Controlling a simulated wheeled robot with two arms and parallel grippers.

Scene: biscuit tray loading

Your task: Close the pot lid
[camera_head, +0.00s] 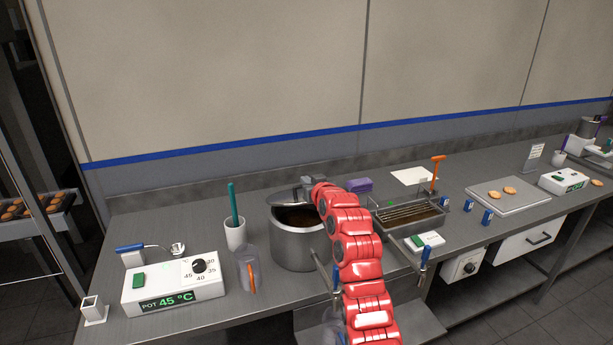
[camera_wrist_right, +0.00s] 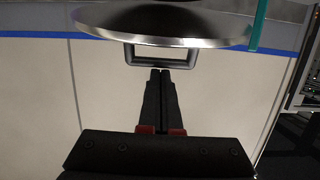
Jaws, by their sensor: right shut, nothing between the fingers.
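The metal pot (camera_head: 294,250) stands on the counter, its mouth partly uncovered with dark brown content (camera_head: 299,216) showing. The shiny round lid (camera_head: 284,198) is at the back of the pot's mouth, tilted up; my right arm hides part of it. In the right wrist view the lid (camera_wrist_right: 165,30) fills the top, with its rectangular handle (camera_wrist_right: 130,56) below it. My right gripper (camera_wrist_right: 160,71) is shut and empty, its fingertips at the handle's lower bar; I cannot tell whether they touch. It also shows in the head view (camera_head: 306,185). My left gripper is not in view.
Left of the pot are a white cup (camera_head: 235,236) with a green tool, a clear jug (camera_head: 248,270) and the pot control box (camera_head: 174,287). Right of my arm are a wire-racked basin (camera_head: 440,222) and a board (camera_head: 509,197) with biscuits. A wall runs behind.

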